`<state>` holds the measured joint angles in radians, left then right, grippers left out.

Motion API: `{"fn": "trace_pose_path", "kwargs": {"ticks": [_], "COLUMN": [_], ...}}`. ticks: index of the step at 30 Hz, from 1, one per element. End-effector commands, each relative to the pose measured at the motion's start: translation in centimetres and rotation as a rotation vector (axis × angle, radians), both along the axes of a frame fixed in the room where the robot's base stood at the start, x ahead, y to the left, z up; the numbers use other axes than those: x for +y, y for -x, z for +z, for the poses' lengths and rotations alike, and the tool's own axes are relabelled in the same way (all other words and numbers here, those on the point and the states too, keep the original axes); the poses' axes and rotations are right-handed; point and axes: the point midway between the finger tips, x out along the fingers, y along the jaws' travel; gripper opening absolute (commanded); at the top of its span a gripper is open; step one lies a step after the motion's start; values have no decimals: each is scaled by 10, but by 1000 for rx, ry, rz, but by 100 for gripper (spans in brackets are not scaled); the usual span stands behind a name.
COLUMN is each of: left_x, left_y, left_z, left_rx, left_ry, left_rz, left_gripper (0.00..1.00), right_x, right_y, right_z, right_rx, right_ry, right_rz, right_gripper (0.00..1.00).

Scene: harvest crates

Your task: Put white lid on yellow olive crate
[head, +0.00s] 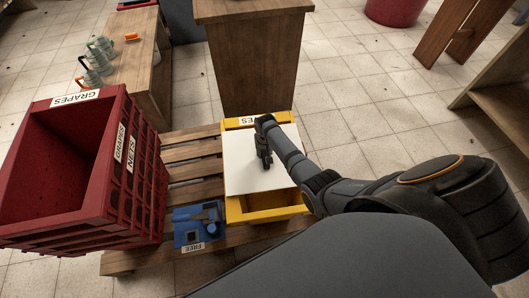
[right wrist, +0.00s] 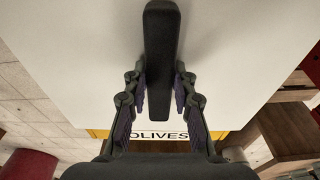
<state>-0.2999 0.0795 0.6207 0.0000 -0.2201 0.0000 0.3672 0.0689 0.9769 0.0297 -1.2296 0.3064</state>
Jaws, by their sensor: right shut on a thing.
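The white lid (head: 244,174) is over the yellow olive crate (head: 270,215) on the pallet. It covers most of the opening; a strip of the interior shows at the near side. I cannot tell whether the lid touches the rim. My right gripper (head: 265,163) is at the lid's handle. In the right wrist view, the gripper (right wrist: 159,95) is shut on the dark handle (right wrist: 160,45) of the lid (right wrist: 90,50). The crate's OLIVES label (right wrist: 158,135) shows just beyond the lid's edge. My left gripper is not in view.
A red grapes crate (head: 122,155) stands on the pallet (head: 130,260) at the left. A small blue crate marked FREE (head: 185,236) sits left of the yellow crate. A wooden cabinet (head: 252,60) stands behind; a bench (head: 130,75) with several jugs is at the back left.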

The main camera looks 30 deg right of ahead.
Motion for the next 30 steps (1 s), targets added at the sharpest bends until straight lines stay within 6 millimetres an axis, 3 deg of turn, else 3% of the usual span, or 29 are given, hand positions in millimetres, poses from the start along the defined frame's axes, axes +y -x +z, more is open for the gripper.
{"fn": "trace_pose_path", "kwargs": {"ticks": [24, 25, 30], "left_x": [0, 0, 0], "left_y": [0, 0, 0], "left_z": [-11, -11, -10], "left_rx": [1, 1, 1], "left_ry": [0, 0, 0], "left_rz": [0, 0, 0], "left_gripper": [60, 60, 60], "right_x": [0, 0, 0], "right_y": [-1, -1, -1], "right_z": [-14, -14, -14], "right_rx": [-3, -3, -2], "right_ry": [0, 0, 0], "right_rz": [0, 0, 0], "right_gripper": [0, 27, 50]}}
